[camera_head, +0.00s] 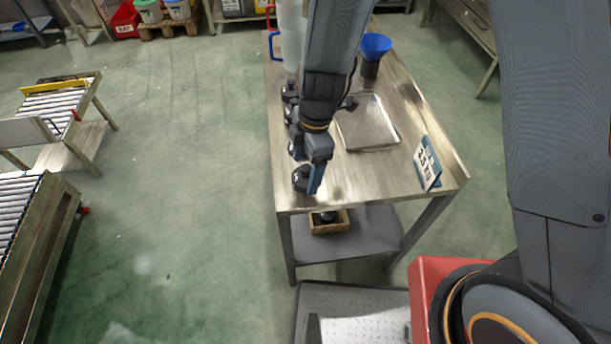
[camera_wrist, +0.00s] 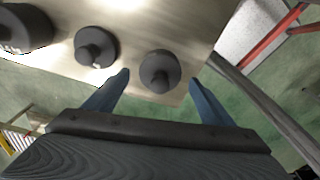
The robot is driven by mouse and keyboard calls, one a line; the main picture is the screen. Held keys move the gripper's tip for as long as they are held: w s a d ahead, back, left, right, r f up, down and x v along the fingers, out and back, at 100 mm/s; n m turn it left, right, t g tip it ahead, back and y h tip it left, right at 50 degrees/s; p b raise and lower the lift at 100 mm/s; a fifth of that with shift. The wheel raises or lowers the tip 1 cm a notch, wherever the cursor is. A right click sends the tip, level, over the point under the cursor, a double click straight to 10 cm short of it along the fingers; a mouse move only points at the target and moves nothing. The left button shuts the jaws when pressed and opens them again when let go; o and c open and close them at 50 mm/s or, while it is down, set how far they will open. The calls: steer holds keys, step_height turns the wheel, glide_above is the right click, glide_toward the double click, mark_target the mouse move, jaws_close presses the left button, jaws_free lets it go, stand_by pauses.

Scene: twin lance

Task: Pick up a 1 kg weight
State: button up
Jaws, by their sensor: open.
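Several dark, knobbed weights stand in a row along the left edge of the metal table (camera_head: 345,185). In the wrist view the nearest weight (camera_wrist: 160,72) lies between and just beyond my gripper's two blue fingers, with a second weight (camera_wrist: 96,46) to its left and a larger one (camera_wrist: 25,28) at the far left. In the head view my gripper (camera_head: 308,178) is over the table's front left corner, at the front weight (camera_head: 300,179), partly hiding it. My gripper is open and empty. Markings on the weights are not readable.
A metal tray (camera_head: 368,122) lies mid-table, with a sign (camera_head: 427,165) at the right edge and a blue funnel (camera_head: 375,46) behind. A wooden box (camera_head: 328,222) sits on the lower shelf. Roller conveyors (camera_head: 62,100) stand at left. The floor between is clear.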

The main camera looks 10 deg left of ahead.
steer(key=shift+f, duration=0.3)
steer(key=c, duration=1.8)
jaws_close()
steer(key=shift+r, duration=0.1)
